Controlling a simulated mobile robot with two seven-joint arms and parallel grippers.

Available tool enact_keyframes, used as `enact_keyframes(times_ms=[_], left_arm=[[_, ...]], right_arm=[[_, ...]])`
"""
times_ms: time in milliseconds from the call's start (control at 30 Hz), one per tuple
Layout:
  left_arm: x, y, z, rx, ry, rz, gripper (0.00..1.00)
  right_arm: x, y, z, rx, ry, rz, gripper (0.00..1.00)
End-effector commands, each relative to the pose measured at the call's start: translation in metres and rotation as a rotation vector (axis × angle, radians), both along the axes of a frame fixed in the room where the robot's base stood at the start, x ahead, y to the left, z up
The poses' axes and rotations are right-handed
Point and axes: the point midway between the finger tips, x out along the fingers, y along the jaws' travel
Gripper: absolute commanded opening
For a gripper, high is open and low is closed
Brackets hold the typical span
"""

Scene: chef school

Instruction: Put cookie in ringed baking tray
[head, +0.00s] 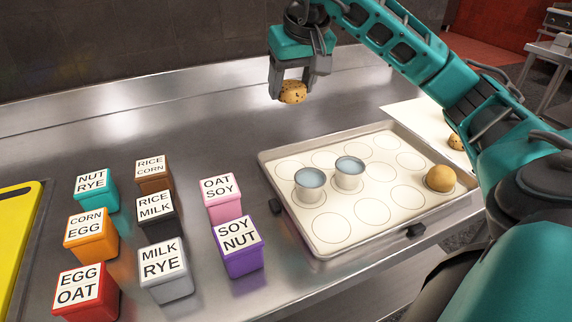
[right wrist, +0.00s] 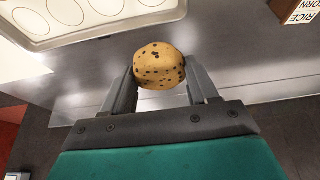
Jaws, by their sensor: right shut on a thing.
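My right gripper (head: 291,88) is shut on a round cookie with dark chips (head: 293,92) and holds it in the air behind the tray, above the steel counter. The held cookie also shows between the fingers in the right wrist view (right wrist: 159,66). The ringed baking tray (head: 330,236) lies right of the middle of the counter, with several drawn circles on its pale mat. Two cups with bluish tops (head: 310,183) (head: 348,171) and a plain round tan ball or bun (head: 440,178) stand on it. My left gripper is not in view.
Several labelled coloured boxes stand at the left and middle, among them a purple one (head: 242,255) and a pink one (head: 223,208). A yellow board (head: 15,230) lies at the far left. Another chipped cookie (head: 455,141) lies on a white sheet (head: 405,112) at the right, partly hidden by my arm.

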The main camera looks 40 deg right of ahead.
Motion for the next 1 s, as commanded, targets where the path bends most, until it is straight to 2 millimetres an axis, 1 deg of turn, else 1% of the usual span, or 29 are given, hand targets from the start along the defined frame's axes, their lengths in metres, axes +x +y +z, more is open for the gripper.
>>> enact_keyframes(times_ms=[33,100,300,400,500,667,800,867,1000], left_arm=[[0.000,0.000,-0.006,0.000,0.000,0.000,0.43],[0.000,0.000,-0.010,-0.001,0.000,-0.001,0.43],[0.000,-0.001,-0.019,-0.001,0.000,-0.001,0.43],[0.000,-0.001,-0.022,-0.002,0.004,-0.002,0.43],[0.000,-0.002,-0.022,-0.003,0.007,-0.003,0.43],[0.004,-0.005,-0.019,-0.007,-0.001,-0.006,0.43],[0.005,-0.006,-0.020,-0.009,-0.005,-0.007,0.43],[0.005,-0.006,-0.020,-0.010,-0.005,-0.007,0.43],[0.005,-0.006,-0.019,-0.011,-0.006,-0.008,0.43]], right_arm=[[-0.001,-0.001,-0.020,-0.001,0.008,-0.002,0.29],[-0.001,0.000,-0.039,-0.001,0.008,0.001,0.29],[-0.002,0.000,-0.092,-0.001,0.007,-0.001,0.29],[-0.001,0.000,-0.113,0.000,0.005,-0.001,0.29],[0.000,0.000,-0.126,0.001,0.001,-0.001,0.29],[0.000,0.000,-0.138,0.001,0.001,-0.001,0.29],[0.000,0.000,-0.159,0.002,0.002,-0.001,0.29],[0.000,0.000,-0.166,0.000,0.003,-0.001,0.29],[0.000,0.000,-0.171,0.000,-0.001,-0.001,0.29]])
